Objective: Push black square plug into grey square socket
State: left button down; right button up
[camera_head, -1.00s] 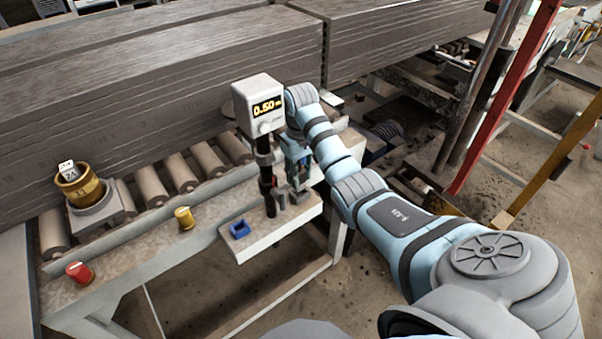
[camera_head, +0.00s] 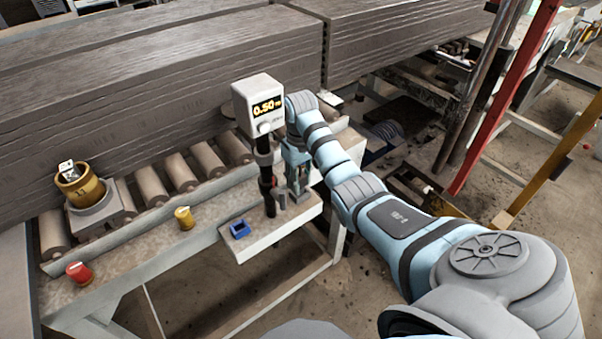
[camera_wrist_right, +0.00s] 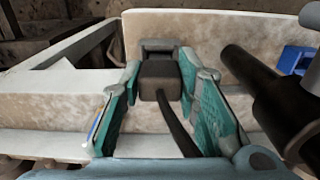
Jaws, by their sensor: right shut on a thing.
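My right gripper (camera_head: 297,190) is at the right end of the work ledge, just right of the black post. In the right wrist view, the teal fingers of my right gripper (camera_wrist_right: 160,76) are shut on the black square plug (camera_wrist_right: 159,82), which trails a black cable toward the camera. The grey square socket (camera_wrist_right: 158,46) shows directly beyond the plug, in line with it. The plug's far end meets the socket's outline; how deep it sits cannot be told. In the head view the plug is hard to make out behind the fingers. My left gripper is not in view.
A blue socket (camera_head: 240,230) sits left on the ledge (camera_head: 262,239). Yellow (camera_head: 185,218) and red (camera_head: 80,272) knobs and a brass pot (camera_head: 80,190) stand farther left.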

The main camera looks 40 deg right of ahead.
jog(key=shift+f, duration=0.35)
jog(key=o, duration=1.2)
jog(key=shift+o, duration=0.2)
